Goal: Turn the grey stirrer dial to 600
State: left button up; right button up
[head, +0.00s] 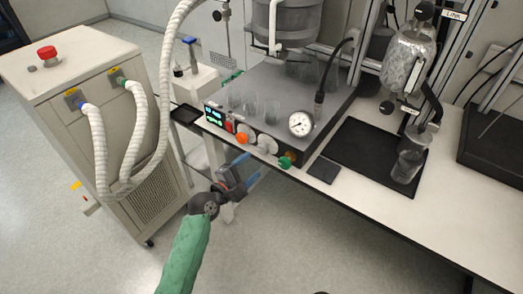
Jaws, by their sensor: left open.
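The reactor base (285,88) is a grey box on the white bench, with a row of knobs along its front edge. The grey dial (266,144) sits between an orange knob (242,138) and a green knob (286,161); its setting is too small to read. A lit green display (214,115) is at the left end of the front. My left gripper (249,168), with blue fingertips, is open and empty in front of and below the knobs, apart from the dial. My right gripper is not in view.
A round pressure gauge (300,124) stands above the knobs. Small glass beakers (251,104) sit on the base. A beige cabinet (75,75) with white hoses stands left. Open floor lies in front.

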aim_at(261, 151)
pick_arm(q)
jog(key=w+d+n, duration=0.1)
jog(key=w, duration=0.1)
jog(key=w+d+n+p, duration=0.1)
jog(key=w, duration=0.1)
jog(key=w+d+r+n+p, duration=0.1)
jog(key=w, duration=0.1)
jog(key=shift+d+r+n+t, duration=0.1)
jog(key=shift+d+n+t, duration=0.2)
jog(key=shift+t, duration=0.1)
jog(key=shift+w+d, duration=0.3)
jog(key=shift+w, duration=0.15)
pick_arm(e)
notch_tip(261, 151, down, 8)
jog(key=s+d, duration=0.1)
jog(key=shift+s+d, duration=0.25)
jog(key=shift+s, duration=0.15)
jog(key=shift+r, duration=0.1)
pick_arm(q)
jog(key=c, duration=1)
jog(key=shift+o, duration=0.2)
